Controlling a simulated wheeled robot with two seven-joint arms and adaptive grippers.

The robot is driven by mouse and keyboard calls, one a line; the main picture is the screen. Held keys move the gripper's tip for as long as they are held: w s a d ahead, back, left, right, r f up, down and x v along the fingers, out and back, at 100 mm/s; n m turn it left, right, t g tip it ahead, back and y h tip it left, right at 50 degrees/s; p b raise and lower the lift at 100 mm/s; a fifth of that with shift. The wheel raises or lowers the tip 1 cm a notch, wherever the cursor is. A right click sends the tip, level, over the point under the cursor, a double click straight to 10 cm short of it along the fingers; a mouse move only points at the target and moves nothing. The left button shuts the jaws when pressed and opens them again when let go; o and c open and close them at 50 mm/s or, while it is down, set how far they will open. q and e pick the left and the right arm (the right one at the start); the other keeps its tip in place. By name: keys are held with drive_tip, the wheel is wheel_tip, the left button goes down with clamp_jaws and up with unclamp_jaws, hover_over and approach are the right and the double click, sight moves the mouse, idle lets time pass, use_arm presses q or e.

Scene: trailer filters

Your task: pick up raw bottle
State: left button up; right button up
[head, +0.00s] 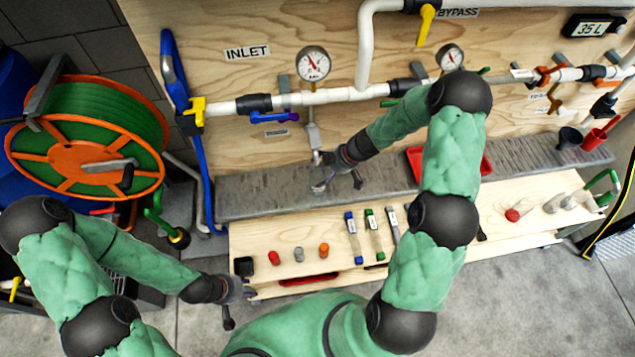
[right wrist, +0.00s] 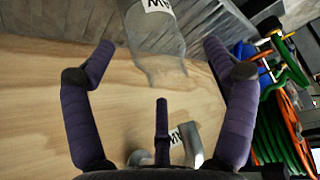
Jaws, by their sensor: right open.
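A clear bottle (right wrist: 157,45) with a partly cut-off label, which looks like the raw bottle, is at the top middle of the right wrist view. It lies ahead of and between the fingertips of my right gripper (right wrist: 153,62), apart from both fingers. The right gripper is open and empty; in the head view it (head: 337,180) is over the grey ledge below the inlet piping. I cannot clearly pick out that bottle in the head view. My left gripper (head: 230,305) is low at the left end of the wooden shelf, and its finger opening is unclear.
The wooden shelf (head: 262,235) holds red, grey and orange caps and several labelled tubes (head: 353,238). A red tray (head: 415,160) sits on the grey ledge (head: 250,195). A pipe with gauges runs above. A green hose reel (head: 88,140) stands at left.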

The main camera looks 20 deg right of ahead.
drive_tip(key=shift+x, duration=1.1)
drive_tip(key=c, duration=1.6)
drive_tip(key=shift+r, duration=0.15)
drive_tip(key=shift+c, duration=0.2)
